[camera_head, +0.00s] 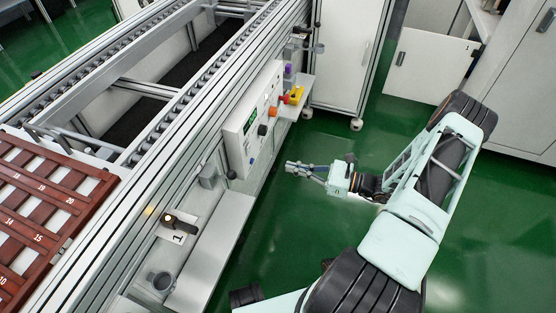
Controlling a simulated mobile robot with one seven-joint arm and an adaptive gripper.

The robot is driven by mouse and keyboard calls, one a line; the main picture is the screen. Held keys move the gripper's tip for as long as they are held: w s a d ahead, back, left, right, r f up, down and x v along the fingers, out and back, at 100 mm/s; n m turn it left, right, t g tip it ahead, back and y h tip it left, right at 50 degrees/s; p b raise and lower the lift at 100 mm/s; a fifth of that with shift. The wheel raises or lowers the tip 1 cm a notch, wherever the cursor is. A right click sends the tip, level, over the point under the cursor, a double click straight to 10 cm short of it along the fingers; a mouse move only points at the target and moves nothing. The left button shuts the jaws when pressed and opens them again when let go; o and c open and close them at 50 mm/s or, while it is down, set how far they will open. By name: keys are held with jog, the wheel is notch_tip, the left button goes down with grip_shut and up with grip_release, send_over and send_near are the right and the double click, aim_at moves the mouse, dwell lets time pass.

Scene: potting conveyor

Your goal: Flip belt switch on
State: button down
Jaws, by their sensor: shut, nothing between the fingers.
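A black lever-like switch (180,222) sits on a small pale plate marked "1" on the conveyor's side. A white control panel (237,148) is mounted further along the same side, with a green display, an orange knob (272,111), a black knob (262,130) and small buttons. I cannot tell for certain which control is the belt switch or how it is set. My gripper (289,167) is shut and empty, pointing left toward the conveyor. It is right of and below the panel in the picture, apart from it and from the lever.
The roller conveyor (168,113) runs diagonally, with a numbered brown tray (38,205) at left. A ledge (222,232) runs below the lever, with a grey cup (161,281) nearby. Yellow and red items (292,96) sit on a shelf. The green floor (290,235) around my gripper is clear.

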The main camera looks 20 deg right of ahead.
jog(key=shift+v, duration=1)
jog(key=shift+f, duration=0.1)
